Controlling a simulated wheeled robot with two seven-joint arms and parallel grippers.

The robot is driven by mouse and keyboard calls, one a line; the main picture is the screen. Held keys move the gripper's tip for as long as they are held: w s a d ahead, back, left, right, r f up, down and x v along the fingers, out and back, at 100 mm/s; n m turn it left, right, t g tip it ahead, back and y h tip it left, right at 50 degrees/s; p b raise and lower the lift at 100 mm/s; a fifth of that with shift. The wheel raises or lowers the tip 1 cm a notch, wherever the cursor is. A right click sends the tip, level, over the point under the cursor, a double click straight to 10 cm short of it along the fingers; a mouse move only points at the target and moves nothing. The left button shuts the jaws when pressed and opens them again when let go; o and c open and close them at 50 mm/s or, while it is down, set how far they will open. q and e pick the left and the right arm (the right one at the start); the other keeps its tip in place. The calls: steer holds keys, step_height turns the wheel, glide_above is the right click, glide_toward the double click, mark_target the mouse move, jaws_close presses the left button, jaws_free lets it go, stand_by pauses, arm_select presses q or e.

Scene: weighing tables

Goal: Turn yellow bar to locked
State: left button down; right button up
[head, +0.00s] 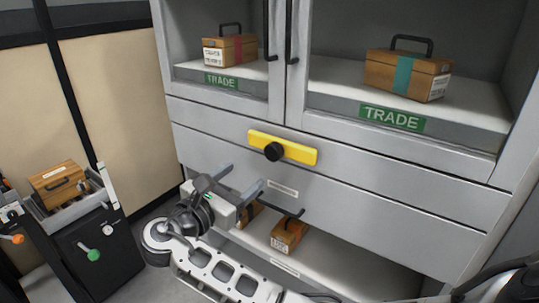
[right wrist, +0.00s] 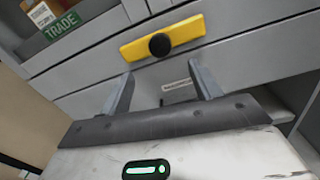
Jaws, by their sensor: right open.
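The yellow bar (head: 300,152) with a round black knob (head: 274,151) lies nearly level across the drawer front of the grey cabinet. It also shows in the right wrist view as a yellow bar (right wrist: 188,36) with the black knob (right wrist: 159,45) at its middle. My right gripper (head: 243,179) is open and empty, below and a little left of the bar, apart from it. In the right wrist view its two fingers (right wrist: 162,88) point up toward the bar, with a gap below the knob. My left gripper does not show.
Above, the grey cabinet (head: 400,213) has glass doors with black handles and wooden boxes (head: 405,75) on TRADE shelves. Below is an open shelf with small wooden boxes (head: 289,236). At left stands a black scale unit (head: 98,255) with a wooden box (head: 58,184) on its tray.

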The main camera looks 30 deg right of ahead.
mark_target(271, 154)
steer(key=x, duration=1.2)
